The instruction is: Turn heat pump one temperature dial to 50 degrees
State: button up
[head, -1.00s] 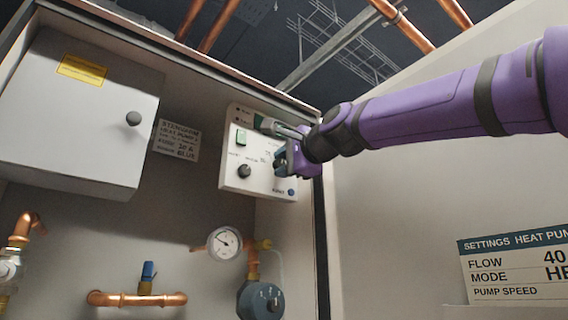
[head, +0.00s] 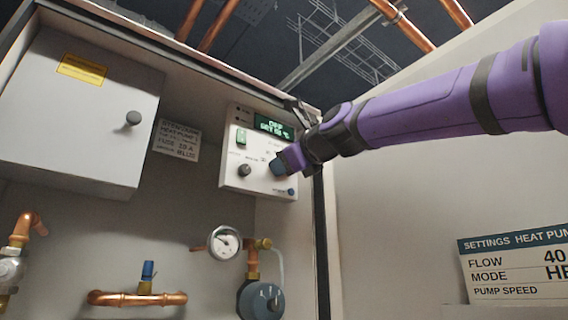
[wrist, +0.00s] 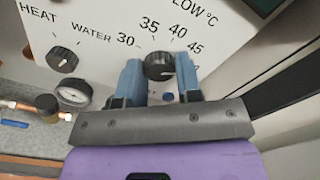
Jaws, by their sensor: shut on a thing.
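A pale line on the knob points toward the lower right. My gripper (wrist: 158,76) has its blue fingers shut on the dial, one on each side.
A mode knob (head: 244,170) and green switch (head: 241,136) sit left of the dial. A settings sign (head: 520,270) stands at lower right. A grey cabinet door (head: 75,115) is at left, with a gauge (head: 224,243) and copper pipes below. The cabinet's edge post runs close right of the panel.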

jog(key=shift+f+m, duration=0.15)
jog(key=shift+m, duration=1.45)
jog(key=o, duration=0.9)
jog(key=shift+o, duration=0.2)
jog(key=v, duration=1.1)
jog(key=shift+w, duration=0.15)
